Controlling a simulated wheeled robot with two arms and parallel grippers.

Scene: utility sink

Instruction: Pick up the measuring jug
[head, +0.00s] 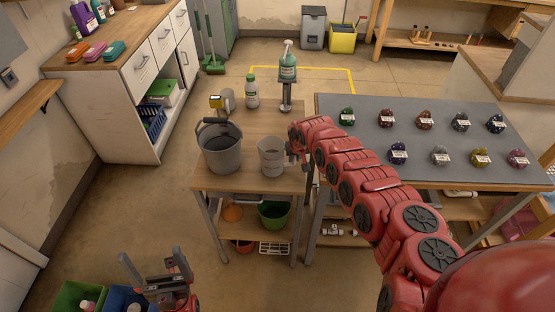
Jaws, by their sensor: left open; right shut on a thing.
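The measuring jug (271,160) is a pale, translucent vessel at the front right of the small wooden table (221,181). It looks upright, and I cannot tell whether its base touches the tabletop. My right gripper (291,153) is shut on the jug at its right side, and my arm hides part of that side. My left gripper (151,257) is open and empty, low at the bottom left, well away from the jug.
A grey bucket (221,153) stands close to the left of the jug. Behind are a white bottle with a green cap (252,92) and a spray bottle (288,66) on a stand. A grey table (385,170) with several labelled bundles is at right.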

